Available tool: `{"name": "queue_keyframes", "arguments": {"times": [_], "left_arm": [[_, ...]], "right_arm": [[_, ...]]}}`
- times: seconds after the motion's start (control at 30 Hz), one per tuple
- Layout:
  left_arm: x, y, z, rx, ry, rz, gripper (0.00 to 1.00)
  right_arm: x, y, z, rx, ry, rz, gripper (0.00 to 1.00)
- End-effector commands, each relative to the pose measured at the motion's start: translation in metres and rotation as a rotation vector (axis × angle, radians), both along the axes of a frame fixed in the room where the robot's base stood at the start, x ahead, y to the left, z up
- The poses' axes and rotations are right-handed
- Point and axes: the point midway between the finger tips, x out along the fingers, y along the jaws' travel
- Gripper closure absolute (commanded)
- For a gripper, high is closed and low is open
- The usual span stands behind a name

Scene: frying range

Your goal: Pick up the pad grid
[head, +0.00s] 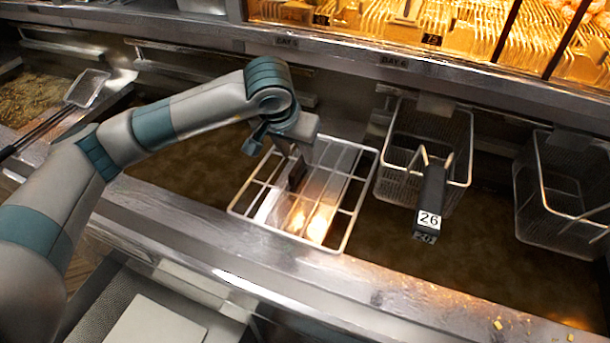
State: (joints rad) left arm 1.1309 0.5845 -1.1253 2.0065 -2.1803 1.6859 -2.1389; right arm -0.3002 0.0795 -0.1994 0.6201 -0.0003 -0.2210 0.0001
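The pad grid (318,212) is a light metal wire frame with crossing bars. It lies flat over the fryer vat, left of the middle basket, with a bright shiny patch showing through its right part. My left arm comes in from the left and bends down over the grid. My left gripper (284,190) points down at the grid's left-middle part, with its fingers at or very near the bars. The wrist hides part of the grid's far side. I cannot tell whether the fingers are closed on a bar. My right gripper is not in view.
A wire basket (455,135) with a black handle marked 26 (431,195) hangs right of the grid. Another basket (560,215) hangs at the far right. A small skimmer (87,88) lies at the left. The metal front ledge (200,228) runs below the grid.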

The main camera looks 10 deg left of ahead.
Motion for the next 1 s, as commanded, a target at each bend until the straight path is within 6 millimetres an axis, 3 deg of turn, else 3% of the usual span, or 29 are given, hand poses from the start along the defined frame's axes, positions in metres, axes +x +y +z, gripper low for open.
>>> {"name": "queue_keyframes", "arguments": {"times": [0.2,0.47,0.97,1.0], "left_arm": [[0.002,0.003,-0.019,0.001,0.006,0.002,0.64],[0.011,0.001,-0.042,0.000,0.002,0.001,0.64],[0.011,0.001,-0.044,0.000,0.001,0.001,0.64],[0.011,0.001,-0.044,0.000,0.001,0.001,0.74]], "right_arm": [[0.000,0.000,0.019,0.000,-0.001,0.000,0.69],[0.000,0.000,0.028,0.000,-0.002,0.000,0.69],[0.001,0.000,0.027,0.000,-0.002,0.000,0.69],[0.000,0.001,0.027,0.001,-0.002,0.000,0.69]]}}
